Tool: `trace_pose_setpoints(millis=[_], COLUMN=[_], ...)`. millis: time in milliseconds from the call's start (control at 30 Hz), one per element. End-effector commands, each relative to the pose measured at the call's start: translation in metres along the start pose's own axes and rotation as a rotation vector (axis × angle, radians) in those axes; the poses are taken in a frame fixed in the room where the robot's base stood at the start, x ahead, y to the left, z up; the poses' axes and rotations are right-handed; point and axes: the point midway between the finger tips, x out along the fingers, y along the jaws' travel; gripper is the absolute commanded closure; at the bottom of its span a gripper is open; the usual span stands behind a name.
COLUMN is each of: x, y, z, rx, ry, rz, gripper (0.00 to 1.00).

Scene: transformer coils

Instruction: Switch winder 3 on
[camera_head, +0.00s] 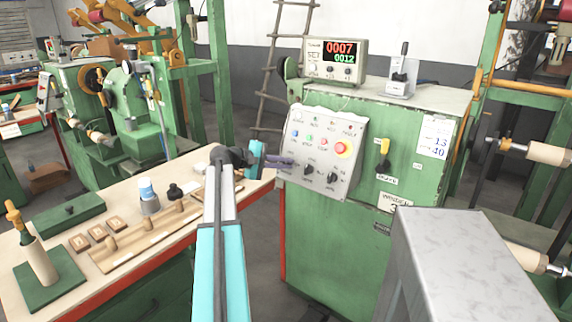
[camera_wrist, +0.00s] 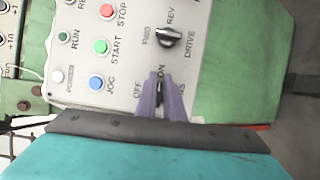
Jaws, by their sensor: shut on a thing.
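The winder 3 cabinet (camera_head: 330,228) is green, with a pale sloping control panel (camera_head: 300,118) at its upper left. My gripper (camera_head: 290,163) reaches the panel's lower left edge. In the wrist view my purple fingers (camera_wrist: 160,84) are closed around the dark OFF/ON knob (camera_wrist: 160,98). The fingers cover part of this knob and its label, so I cannot tell which way it points. The drive knob (camera_wrist: 170,37), marked FWD and REV, is beside it. The POWER lamp (camera_wrist: 57,76) looks pale; whether it is lit is unclear.
A counter (camera_head: 334,60) stands on top. A workbench (camera_head: 120,262) with wooden parts lies left; a grey metal box (camera_head: 465,250) is front right.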

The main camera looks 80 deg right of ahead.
Motion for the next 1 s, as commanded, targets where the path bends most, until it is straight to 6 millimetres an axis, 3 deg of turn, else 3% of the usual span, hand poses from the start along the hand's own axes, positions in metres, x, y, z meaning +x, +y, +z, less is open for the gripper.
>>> trace_pose_setpoints(millis=[33,567,600,700,1000], x=[-0.0013,-0.0018,-0.0018,-0.0017,-0.0005], y=[-0.0017,0.0003,0.0004,0.0003,0.0010], z=[-0.0064,-0.0066,-0.0067,-0.0066,-0.0033], rx=[0.015,0.053,0.053,0.052,0.052], ry=[0.016,0.017,0.017,0.017,0.010], rz=[-0.009,-0.022,-0.022,-0.022,-0.021], gripper=[1.00,1.00,0.90,0.73,0.73])
